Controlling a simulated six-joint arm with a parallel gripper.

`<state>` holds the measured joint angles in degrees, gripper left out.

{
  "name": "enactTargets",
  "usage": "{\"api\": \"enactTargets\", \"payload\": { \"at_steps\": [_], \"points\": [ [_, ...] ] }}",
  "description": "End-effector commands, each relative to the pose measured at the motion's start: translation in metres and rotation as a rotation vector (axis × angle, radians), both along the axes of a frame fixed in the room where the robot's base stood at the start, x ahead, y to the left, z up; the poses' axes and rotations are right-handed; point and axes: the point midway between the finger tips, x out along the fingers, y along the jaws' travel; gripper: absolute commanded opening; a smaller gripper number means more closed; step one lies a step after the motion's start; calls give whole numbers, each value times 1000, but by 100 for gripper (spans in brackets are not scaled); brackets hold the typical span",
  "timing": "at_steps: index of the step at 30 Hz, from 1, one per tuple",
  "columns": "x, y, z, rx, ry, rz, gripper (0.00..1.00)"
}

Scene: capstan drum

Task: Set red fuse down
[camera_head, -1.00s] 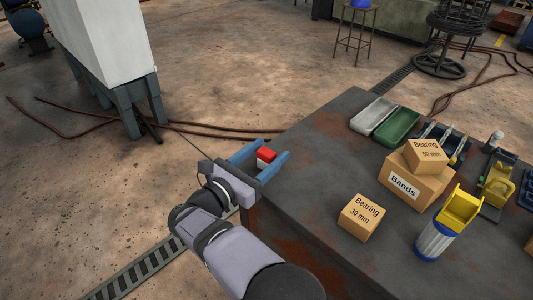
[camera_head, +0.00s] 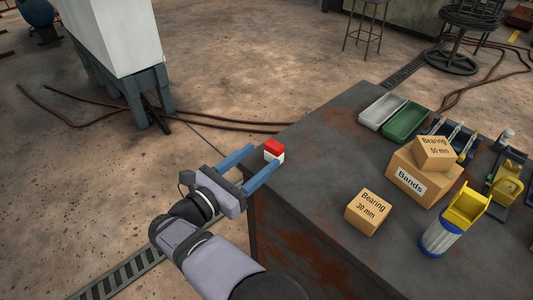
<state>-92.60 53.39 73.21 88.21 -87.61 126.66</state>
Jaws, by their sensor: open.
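The red fuse (camera_head: 274,150), a small block with a red top and a white lower part, stands upright on the dark table (camera_head: 310,185) near its left corner. My gripper (camera_head: 262,162) is open, with two blue fingers. The fuse is just past the fingertips, close to the right finger, and is not gripped. I cannot tell whether the right fingertip touches it.
A Bearing 30 mm box (camera_head: 367,211) stands to the right. A Bands box (camera_head: 422,178) carries a Bearing 50 mm box (camera_head: 434,153). A grey tray (camera_head: 382,111) and a green tray (camera_head: 407,121) lie at the back. The table around the fuse is clear.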

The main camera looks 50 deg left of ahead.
Motion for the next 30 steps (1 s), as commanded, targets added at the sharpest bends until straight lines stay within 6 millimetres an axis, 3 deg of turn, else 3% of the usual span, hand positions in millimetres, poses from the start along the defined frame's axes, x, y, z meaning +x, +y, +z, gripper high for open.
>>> {"api": "enactTargets", "payload": {
  "at_steps": [6, 18, 25, 30],
  "points": [
    [-10, -1, 0, 0, 0, -1, 57],
    [-10, -1, 0, 0, 0, -1, 58],
    [27, 1, 0, 0, 0, -4, 58],
    [31, 2, 1, -1, 0, -1, 58]
  ]
}}
